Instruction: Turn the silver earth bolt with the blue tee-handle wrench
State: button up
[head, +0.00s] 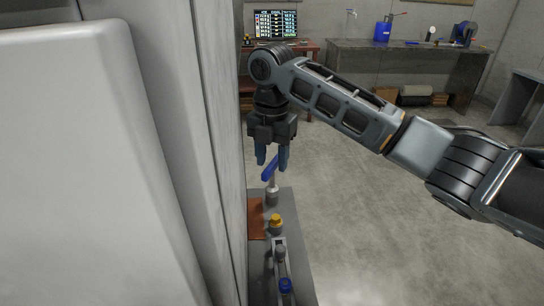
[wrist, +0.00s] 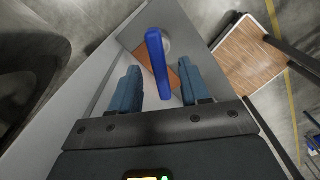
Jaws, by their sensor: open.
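The blue tee-handle wrench (head: 269,171) stands upright on the narrow grey ledge beside the pale wall, its blue bar on top of a silver-grey shaft. My gripper (head: 272,161) is open above it, fingers pointing down. In the wrist view the blue bar of the wrench (wrist: 157,65) shows between the two blue-grey fingers, with visible gaps on both sides. I cannot tell whether the fingers reach down to the bar's height. The silver earth bolt cannot be made out; the foot of the wrench may hide it.
A yellow-capped fitting (head: 276,220) and a blue-capped fitting (head: 286,286) stand nearer on the same ledge, beside a copper-brown plate (head: 256,219). The pale wall (head: 216,150) is close on the left. Open floor (head: 380,200) lies to the right; benches stand at the back.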

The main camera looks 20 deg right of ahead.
notch_tip(320, 180, up, 8)
jog(key=shift+f+b, duration=0.1)
jog(key=shift+b, duration=0.4)
jog(key=shift+c, duration=1.2)
jog(key=f+b, duration=0.1)
jog(key=b, duration=0.2)
jog(key=shift+f, duration=0.25)
jog(key=shift+f+p, duration=0.65)
jog(key=shift+f, duration=2.7)
